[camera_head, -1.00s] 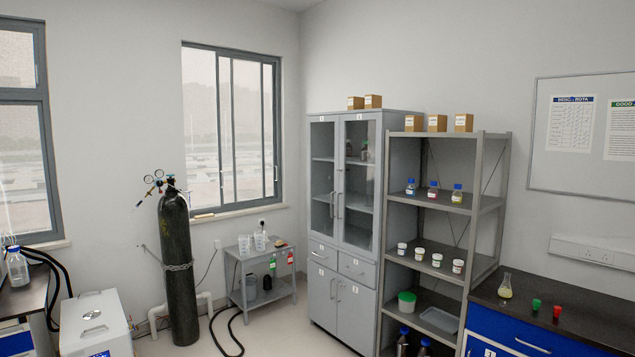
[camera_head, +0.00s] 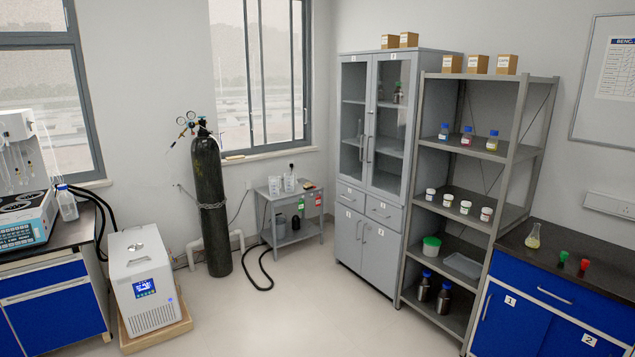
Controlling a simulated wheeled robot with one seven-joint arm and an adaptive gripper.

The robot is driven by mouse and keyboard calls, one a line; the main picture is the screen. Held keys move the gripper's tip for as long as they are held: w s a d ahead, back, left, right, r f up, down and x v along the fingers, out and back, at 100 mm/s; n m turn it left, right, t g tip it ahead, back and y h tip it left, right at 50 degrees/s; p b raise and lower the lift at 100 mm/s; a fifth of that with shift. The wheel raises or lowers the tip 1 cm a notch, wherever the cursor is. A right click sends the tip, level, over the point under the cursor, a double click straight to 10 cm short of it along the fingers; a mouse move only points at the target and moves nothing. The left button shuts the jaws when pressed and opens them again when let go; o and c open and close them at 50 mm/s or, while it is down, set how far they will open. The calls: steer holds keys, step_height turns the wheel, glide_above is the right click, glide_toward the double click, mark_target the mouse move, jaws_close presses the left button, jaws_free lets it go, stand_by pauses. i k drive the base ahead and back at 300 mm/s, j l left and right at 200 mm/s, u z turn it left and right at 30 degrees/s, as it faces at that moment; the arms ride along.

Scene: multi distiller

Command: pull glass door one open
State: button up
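A tall grey cabinet (camera_head: 365,205) stands against the back wall, right of the window. Its upper half has two glass doors side by side, the left one (camera_head: 352,115) and the right one (camera_head: 392,120). Both are shut, with vertical handles (camera_head: 366,148) close together at the middle. Small number labels sit at the top of the doors, too small to read surely. Bottles stand on shelves behind the glass. Two drawers and two solid doors are below. My gripper is not in view.
An open grey shelf rack (camera_head: 468,185) stands directly right of the cabinet. A small grey cart (camera_head: 288,235) and a black gas cylinder (camera_head: 212,205) are to its left. A white chiller (camera_head: 143,280) and blue benches flank a clear floor (camera_head: 290,310).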

mark_target(355, 73)
steer(key=i, duration=0.8)
steer(key=i+z, duration=0.1)
steer(key=i, duration=0.7)
steer(key=i+j, duration=0.15)
steer(key=i, duration=1.45)
steer(key=i+j+z, duration=0.1)
steer(key=i, duration=0.7)
steer(key=i+j, duration=0.2)
steer(key=i, duration=0.6)
steer(key=l+z, duration=0.05)
